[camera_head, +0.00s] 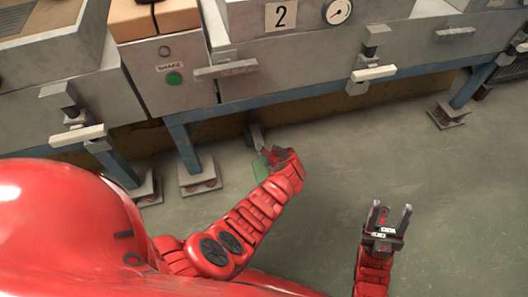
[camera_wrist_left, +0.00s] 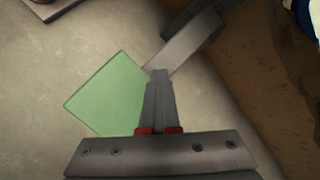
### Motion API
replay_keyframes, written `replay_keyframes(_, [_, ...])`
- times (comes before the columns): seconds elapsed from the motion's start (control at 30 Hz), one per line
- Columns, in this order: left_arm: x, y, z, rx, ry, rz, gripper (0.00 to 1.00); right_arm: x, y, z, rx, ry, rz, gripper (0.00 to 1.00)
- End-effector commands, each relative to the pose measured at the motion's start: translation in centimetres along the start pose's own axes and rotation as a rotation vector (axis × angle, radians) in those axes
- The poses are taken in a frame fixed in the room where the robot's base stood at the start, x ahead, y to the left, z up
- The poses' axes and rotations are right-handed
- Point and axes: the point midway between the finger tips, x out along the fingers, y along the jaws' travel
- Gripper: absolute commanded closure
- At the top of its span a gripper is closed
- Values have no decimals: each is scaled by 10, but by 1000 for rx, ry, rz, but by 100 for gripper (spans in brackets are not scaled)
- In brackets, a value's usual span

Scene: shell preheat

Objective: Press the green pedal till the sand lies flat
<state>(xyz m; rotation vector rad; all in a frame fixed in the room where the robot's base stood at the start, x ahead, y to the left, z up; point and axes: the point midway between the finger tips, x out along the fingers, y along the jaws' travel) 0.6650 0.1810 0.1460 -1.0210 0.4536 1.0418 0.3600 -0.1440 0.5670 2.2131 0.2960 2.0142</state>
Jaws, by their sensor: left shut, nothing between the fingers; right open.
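The green pedal (camera_head: 261,168) is near the floor below the bench, partly hidden by my left arm in the head view. In the left wrist view the pedal (camera_wrist_left: 108,98) is a flat green plate joined to a grey metal lever (camera_wrist_left: 188,40). My left gripper (camera_wrist_left: 159,75) is shut and empty, its tips over the pedal's edge by the lever. I cannot tell whether they touch it. My left gripper (camera_head: 270,153) also shows in the head view. My right gripper (camera_head: 390,212) is open and empty above the floor. No sand is visible.
The grey machine bench carries a box labelled SHAKE with a green button (camera_head: 174,79), a number 2 plate (camera_head: 281,15) and a gauge (camera_head: 338,11). Clamp handles (camera_head: 374,73) jut out in front. Blue legs (camera_head: 184,148) stand on footplates. The floor (camera_head: 440,180) at right is clear.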

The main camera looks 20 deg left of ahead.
Motion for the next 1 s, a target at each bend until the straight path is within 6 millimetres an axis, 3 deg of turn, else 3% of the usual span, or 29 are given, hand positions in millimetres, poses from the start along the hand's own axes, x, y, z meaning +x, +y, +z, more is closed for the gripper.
replay_keyframes(1.0, [13,15,-15,4,9,10,100,-16,-2,2,-5,-3,10,50])
